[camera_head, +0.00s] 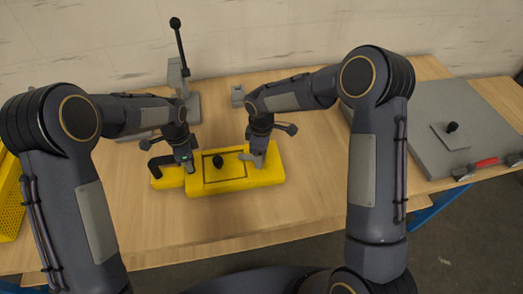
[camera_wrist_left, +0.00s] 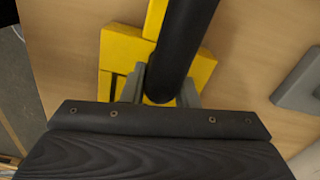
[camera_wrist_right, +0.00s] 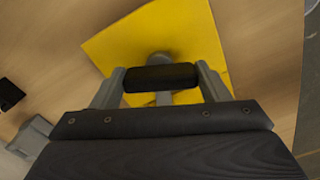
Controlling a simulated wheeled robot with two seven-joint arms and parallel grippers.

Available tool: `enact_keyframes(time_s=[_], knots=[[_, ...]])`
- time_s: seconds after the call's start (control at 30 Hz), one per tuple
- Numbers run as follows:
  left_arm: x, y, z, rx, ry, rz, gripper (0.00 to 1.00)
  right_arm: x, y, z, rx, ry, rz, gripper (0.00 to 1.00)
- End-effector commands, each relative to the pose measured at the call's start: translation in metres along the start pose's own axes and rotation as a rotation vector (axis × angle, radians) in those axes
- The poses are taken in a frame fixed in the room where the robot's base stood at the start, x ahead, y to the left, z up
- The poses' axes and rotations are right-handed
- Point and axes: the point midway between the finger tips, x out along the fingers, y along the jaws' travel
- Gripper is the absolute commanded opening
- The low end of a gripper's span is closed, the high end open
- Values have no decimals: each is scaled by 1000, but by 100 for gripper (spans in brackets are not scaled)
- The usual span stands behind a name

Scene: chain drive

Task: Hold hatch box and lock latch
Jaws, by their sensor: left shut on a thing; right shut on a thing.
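The yellow hatch box (camera_head: 236,184) lies on the wooden table, with a framed hatch and a black knob (camera_head: 218,161) on top. My left gripper (camera_head: 187,164) is shut on the black handle (camera_head: 155,166) at the box's left end. In the left wrist view the handle (camera_wrist_left: 182,45) runs between the fingers (camera_wrist_left: 160,90). My right gripper (camera_head: 257,163) is at the box's right part, by a grey latch piece (camera_head: 246,157). In the right wrist view its fingers (camera_wrist_right: 162,85) are shut on the dark latch grip (camera_wrist_right: 160,77), above the yellow surface. The latch's exact position is hard to tell.
A grey stand with an upright black-knobbed lever (camera_head: 180,45) stands behind the box. A small grey block (camera_head: 238,95) lies behind the right gripper. A grey panel (camera_head: 430,112) lies at the right. A yellow bin (camera_head: 10,200) is at far left. The table's front is clear.

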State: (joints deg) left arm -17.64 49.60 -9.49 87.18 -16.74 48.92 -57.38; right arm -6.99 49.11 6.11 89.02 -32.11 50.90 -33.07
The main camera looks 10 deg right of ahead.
Motion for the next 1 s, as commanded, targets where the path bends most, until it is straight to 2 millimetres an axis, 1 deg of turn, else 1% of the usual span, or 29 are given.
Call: enact_keyframes(time_s=[0.03,0.2,0.43,0.7,1.0], knots=[[-1,-1,-3,-1,6,-4,0,-1,-2,-3,-46,4,-3,28],[-1,0,-3,-1,7,-4,0,-1,-3,-4,-181,6,-3,28],[-1,0,-4,-1,9,-4,0,-1,-3,-4,-315,7,-2,28],[-1,0,-5,0,10,-5,0,-1,-3,-5,-390,9,-2,28],[-1,0,-6,1,12,-5,0,-1,-4,-5,-405,9,-2,28]])
